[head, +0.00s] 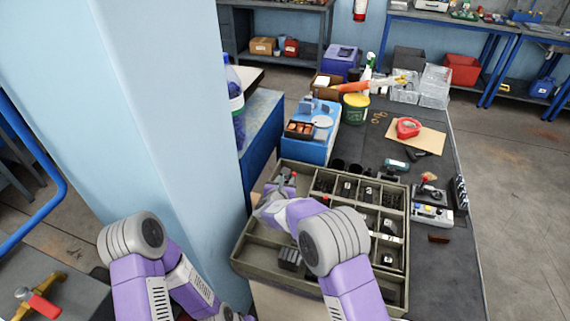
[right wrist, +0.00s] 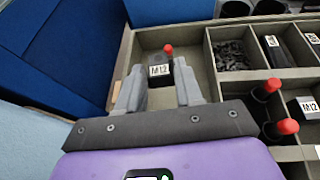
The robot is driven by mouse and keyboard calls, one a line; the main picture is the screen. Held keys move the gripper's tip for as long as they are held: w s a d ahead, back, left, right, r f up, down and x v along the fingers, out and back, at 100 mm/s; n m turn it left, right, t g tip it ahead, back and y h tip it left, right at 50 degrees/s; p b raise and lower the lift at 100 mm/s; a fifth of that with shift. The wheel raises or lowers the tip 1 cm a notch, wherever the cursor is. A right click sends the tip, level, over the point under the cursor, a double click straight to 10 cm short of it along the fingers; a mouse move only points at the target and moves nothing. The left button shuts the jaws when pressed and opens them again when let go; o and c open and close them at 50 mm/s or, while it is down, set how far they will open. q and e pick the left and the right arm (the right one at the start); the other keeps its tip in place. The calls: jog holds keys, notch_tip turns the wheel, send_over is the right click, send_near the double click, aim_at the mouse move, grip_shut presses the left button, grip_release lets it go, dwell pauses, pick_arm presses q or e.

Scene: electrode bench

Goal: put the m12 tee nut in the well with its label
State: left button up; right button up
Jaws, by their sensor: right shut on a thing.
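My right gripper (head: 283,188) is inside the back left compartment of the olive-grey divided tray (head: 237,262). In the right wrist view the right gripper (right wrist: 158,90) has its two grey fingers closed on a dark piece, the m12 tee nut (right wrist: 180,72). A white label reading M12 (right wrist: 160,70) shows between the fingers. A red knob (right wrist: 168,48) stands up just behind it. The fingers hide most of the held piece, and I cannot tell whether it touches the tray floor. My left gripper is out of view; only my left arm shows.
Small wells with labels, dark parts and red-topped pieces (right wrist: 287,127) lie right of the gripper. A dark ribbed block (head: 289,258) sits in the tray's front left compartment. A blue box (head: 314,150) stands behind the tray, and a pale blue column (head: 170,100) rises at its left.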

jog(key=shift+s+d+r, duration=0.1)
jog(key=shift+d+r, duration=0.05)
jog(key=shift+r, duration=0.25)
jog(key=s+d+r, duration=0.2)
jog(key=s+d, duration=0.6)
jog(key=s, duration=0.2)
jog(key=s+d+r+m+h, duration=0.1)
jog(key=s+d+r, duration=0.2)
jog(key=s+d, duration=0.6)
jog(key=shift+s+r, duration=0.25)
jog(key=shift+s, duration=0.65)
